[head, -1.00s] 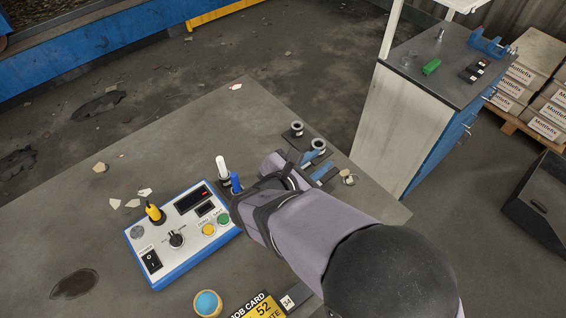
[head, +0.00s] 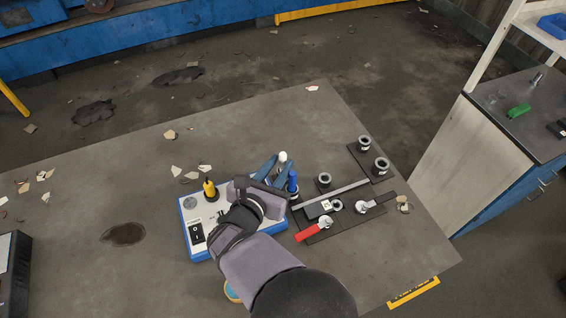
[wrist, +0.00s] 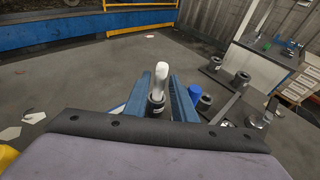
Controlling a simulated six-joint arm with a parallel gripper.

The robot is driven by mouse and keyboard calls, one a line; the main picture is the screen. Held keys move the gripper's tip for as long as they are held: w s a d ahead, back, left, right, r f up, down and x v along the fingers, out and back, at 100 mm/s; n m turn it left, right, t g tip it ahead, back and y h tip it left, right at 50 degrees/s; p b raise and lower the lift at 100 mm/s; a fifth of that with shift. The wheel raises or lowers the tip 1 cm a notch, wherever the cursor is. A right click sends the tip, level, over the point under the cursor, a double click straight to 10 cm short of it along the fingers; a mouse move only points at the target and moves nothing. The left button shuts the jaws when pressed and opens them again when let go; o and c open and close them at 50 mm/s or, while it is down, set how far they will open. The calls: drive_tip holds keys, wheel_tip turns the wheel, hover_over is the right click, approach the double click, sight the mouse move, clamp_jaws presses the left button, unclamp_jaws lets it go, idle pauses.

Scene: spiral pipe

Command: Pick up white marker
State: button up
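The white marker (head: 282,157) stands upright behind the control box in the head view. In the wrist view the white marker (wrist: 158,78) is in the middle, its lower end in a dark round holder. My gripper (head: 275,167) has its two blue fingers apart, one on each side of the marker. In the wrist view my gripper (wrist: 161,98) is open around the marker, with small gaps visible between it and the fingers. A blue marker (head: 292,182) stands just to the right of the right finger. My wrist hides the lower part of the holders in the head view.
The blue-edged control box (head: 187,222) with a yellow-topped knob (head: 209,189) lies left of and partly under my wrist. A black fixture with a red-handled valve (head: 315,231) and dark pipe fittings (head: 381,167) stands to the right. The table behind the marker is mostly clear.

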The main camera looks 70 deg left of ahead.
drive_tip(key=shift+p+x, duration=0.35)
drive_tip(key=shift+x, duration=0.95)
clamp_jaws()
drive_tip(key=shift+r, duration=0.15)
